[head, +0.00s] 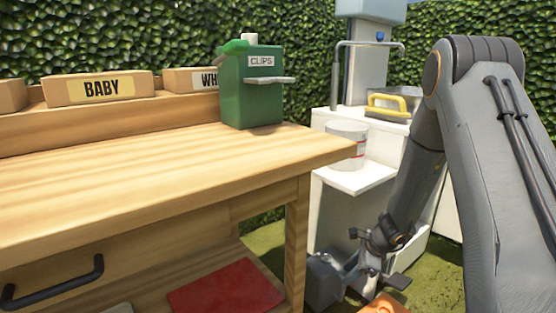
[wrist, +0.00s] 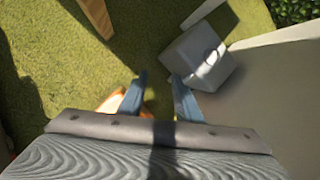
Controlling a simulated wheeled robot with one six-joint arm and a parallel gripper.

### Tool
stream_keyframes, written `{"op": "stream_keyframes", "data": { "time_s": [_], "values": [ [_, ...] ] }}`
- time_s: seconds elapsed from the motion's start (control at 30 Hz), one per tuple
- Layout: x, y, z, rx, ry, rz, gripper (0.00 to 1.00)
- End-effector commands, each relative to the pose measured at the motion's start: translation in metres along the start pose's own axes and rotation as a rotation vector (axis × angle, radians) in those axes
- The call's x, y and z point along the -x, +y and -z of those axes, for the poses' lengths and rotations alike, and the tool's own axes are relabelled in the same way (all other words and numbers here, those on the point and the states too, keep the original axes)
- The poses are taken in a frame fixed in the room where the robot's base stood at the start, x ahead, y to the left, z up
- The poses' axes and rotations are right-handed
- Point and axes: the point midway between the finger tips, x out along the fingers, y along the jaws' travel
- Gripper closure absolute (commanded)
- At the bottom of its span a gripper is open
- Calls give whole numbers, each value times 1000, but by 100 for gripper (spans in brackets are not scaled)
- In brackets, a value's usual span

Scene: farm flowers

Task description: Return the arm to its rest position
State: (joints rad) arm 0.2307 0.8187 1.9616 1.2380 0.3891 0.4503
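My arm (head: 485,150) rises at the right of the head view and bends down toward the ground beside the white stand. My gripper (head: 385,283) hangs low, pointing down, to the right of the wooden bench. In the wrist view my gripper (wrist: 159,79) shows two blue-grey fingers set apart, with grass between them. It is open and nothing is held.
A wooden bench (head: 150,185) fills the left, with a green clips box (head: 252,95) on top. A white stand (head: 355,185) is close by my gripper. A grey block (wrist: 198,58) and an orange object (wrist: 112,104) lie below. Grass is open at left.

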Motion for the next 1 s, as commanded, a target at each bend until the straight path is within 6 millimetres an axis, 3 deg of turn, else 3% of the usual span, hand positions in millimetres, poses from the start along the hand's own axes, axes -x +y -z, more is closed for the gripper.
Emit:
{"op": "stream_keyframes", "data": {
  "time_s": [0.03,0.2,0.5,0.7,1.0],
  "values": [
    [20,8,-14,115,10,-12,69],
    [74,43,-43,506,50,-68,69],
    [160,112,-67,1185,131,-164,69],
    [195,145,-68,1518,179,-216,69],
    [228,177,-65,1862,239,-272,69]
  ]
}}
